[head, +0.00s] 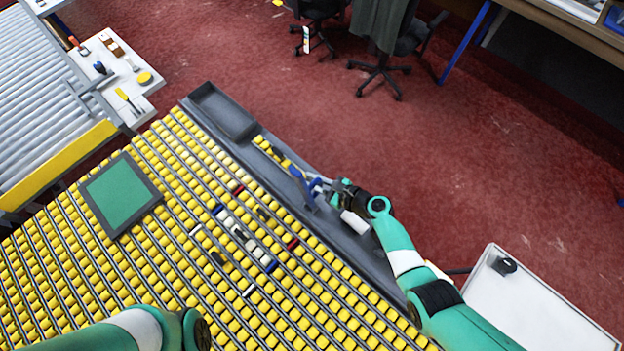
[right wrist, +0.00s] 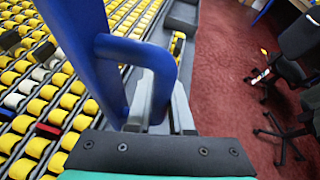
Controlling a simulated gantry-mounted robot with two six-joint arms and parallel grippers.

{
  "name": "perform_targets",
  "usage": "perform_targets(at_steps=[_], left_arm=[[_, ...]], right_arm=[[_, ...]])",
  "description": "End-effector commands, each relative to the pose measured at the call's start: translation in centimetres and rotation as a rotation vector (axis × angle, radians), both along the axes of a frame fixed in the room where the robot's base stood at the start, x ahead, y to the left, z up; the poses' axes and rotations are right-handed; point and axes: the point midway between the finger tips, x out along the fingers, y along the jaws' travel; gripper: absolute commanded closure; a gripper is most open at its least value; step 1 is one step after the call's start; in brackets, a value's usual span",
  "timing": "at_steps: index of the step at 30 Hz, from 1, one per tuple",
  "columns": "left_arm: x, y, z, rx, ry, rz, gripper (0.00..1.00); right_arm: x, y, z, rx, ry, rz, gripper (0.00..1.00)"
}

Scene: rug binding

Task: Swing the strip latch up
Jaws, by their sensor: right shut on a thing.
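A blue latch (head: 308,191) with a bent, loop-like handle stands at the dark grey edge rail of the roller table, in the middle of the head view. My right gripper (head: 323,187) reaches it from the right and is shut on it. In the right wrist view the blue latch (right wrist: 140,52) fills the upper left, with its loop running down between the grey fingers of my right gripper (right wrist: 160,112). The fingers hide part of the loop. My left arm shows at the bottom left of the head view, but its gripper is out of view.
The yellow roller table (head: 150,265) carries a green framed pad (head: 117,194) and several small parts. The grey edge rail (head: 350,262) has a tray (head: 222,110) at its far end. A white cylinder (head: 355,222) lies near my right wrist.

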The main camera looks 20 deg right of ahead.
Motion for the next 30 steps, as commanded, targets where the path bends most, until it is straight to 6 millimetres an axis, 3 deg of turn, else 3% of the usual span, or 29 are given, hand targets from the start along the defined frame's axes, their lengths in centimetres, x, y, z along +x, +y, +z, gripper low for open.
perform_targets(at_steps=[2,3,7,19,30], left_arm=[[0.0,0.0,-0.1,0.0,0.0,0.0,0.5],[0.0,0.0,-0.1,0.0,0.0,0.0,0.5],[0.0,0.0,-0.1,0.0,0.0,0.0,0.5],[0.0,0.0,0.8,0.0,0.0,0.0,0.5],[0.0,0.0,4.8,0.0,0.0,0.0,0.5]], right_arm=[[-0.1,-0.2,-0.4,-0.003,0.005,-0.007,1.0],[-0.1,-0.2,-0.4,-0.004,0.006,-0.007,0.73],[-0.1,-0.2,-0.3,-0.003,0.005,-0.004,0.5],[-0.8,-0.6,0.4,-0.003,0.003,-0.004,0.5],[-7.1,-4.7,3.8,-0.003,0.005,-0.007,0.5]])
